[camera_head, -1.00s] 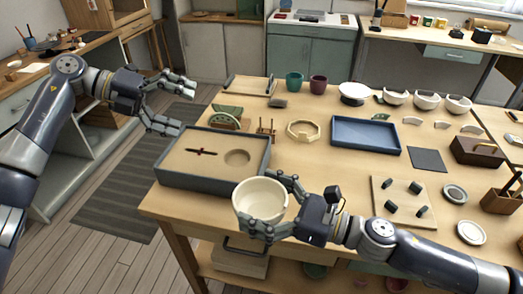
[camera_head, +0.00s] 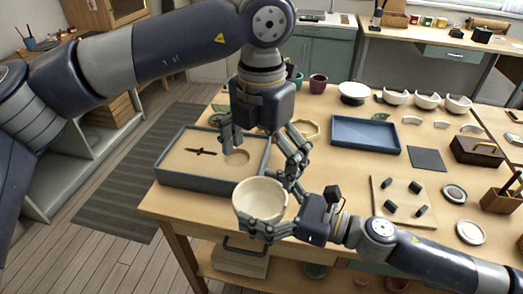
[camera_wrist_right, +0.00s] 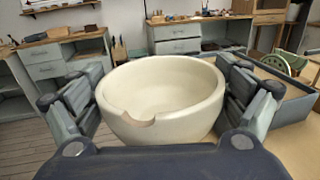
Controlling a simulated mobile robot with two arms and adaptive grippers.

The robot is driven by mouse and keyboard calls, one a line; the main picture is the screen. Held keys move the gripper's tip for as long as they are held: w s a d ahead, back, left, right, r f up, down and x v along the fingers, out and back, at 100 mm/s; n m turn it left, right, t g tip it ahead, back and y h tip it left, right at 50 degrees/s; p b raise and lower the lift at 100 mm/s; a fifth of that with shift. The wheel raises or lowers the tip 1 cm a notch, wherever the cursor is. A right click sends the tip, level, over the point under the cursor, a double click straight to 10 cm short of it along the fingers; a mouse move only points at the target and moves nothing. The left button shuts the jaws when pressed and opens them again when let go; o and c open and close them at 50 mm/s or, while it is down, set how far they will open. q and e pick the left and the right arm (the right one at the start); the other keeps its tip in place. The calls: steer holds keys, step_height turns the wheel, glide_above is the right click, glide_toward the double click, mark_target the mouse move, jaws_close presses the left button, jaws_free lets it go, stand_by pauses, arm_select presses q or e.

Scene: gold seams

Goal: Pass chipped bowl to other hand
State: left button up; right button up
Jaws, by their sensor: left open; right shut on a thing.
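The chipped bowl (camera_head: 260,200) is cream-coloured and upright, held at the table's front edge. My right gripper (camera_head: 268,208) is shut on it from the right. In the right wrist view the bowl (camera_wrist_right: 165,95) sits between the two fingers of my right gripper (camera_wrist_right: 165,105), with a notch in its near rim. My left gripper (camera_head: 258,150) is open and points down above and behind the bowl, over the right end of the sand tray (camera_head: 200,182). Its fingers are apart, and whether one touches the bowl cannot be told.
A blue tray (camera_head: 365,134), a dark mat (camera_head: 427,159) and a board with small dark blocks (camera_head: 388,211) lie to the right. White bowls with broken rims (camera_head: 427,100) stand at the back. The tabletop (camera_head: 335,170) between them has free room.

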arm_select(q)
glide_above(261, 212)
step_height(261, 212, down, 10)
steer(key=shift+f, duration=0.15)
steer(key=shift+c, duration=0.6)
steer(key=c, duration=0.6)
arm_select(e)
steer(key=o, duration=0.7)
steer(key=shift+d, duration=0.1)
